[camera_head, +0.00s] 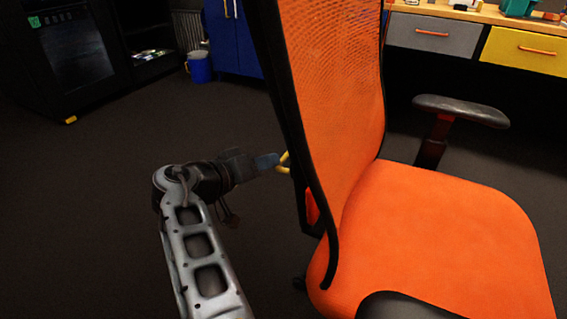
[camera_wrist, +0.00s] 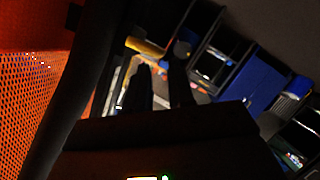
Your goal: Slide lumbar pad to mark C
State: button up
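The orange office chair (camera_head: 425,225) stands at the right of the head view, its mesh back (camera_head: 335,85) set in a black frame. My gripper (camera_head: 285,163) is left of the frame's lower half, its yellow fingertips apart and close to the frame; I cannot tell whether they touch it. In the wrist view the two dark fingers (camera_wrist: 160,85) show with a gap and nothing clearly held between them. The mesh (camera_wrist: 22,105) and dark frame (camera_wrist: 85,85) lie left of them. I cannot make out the lumbar pad or mark C.
A black armrest (camera_head: 460,110) sticks out on the chair's far side. A workbench with grey and yellow drawers (camera_head: 525,50) stands behind. A blue cabinet (camera_head: 235,40), blue bin (camera_head: 199,67) and dark machine (camera_head: 75,55) are at the back. The floor (camera_head: 90,190) left of my arm is clear.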

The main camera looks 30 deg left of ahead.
jog(key=shift+b+x, duration=0.85)
jog(key=shift+x, duration=1.9)
jog(key=shift+c, duration=0.3)
grip_shut()
